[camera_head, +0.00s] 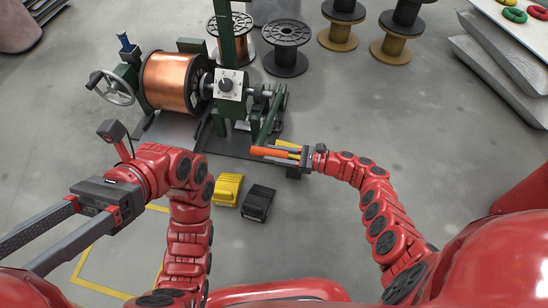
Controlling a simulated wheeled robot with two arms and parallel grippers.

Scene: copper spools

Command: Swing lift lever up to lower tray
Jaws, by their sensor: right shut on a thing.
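The lift lever has an orange grip (267,152) that sticks out at the front right of the green winding machine (230,85). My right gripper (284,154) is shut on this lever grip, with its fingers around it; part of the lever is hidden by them. A large copper spool (170,80) sits in the machine, left of a white dial box. A flat grey plate (172,128), possibly the tray, shows below the spool; its height is hard to tell. My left gripper (30,248) is at the lower left with its long fingers apart and empty, away from the machine.
A yellow pedal (228,189) and a black pedal (258,202) lie on the floor before the machine. A handwheel (112,88) is on its left. Several spools, including a black one (286,62), stand behind. A grey rack (505,60) is at right. Open floor lies between.

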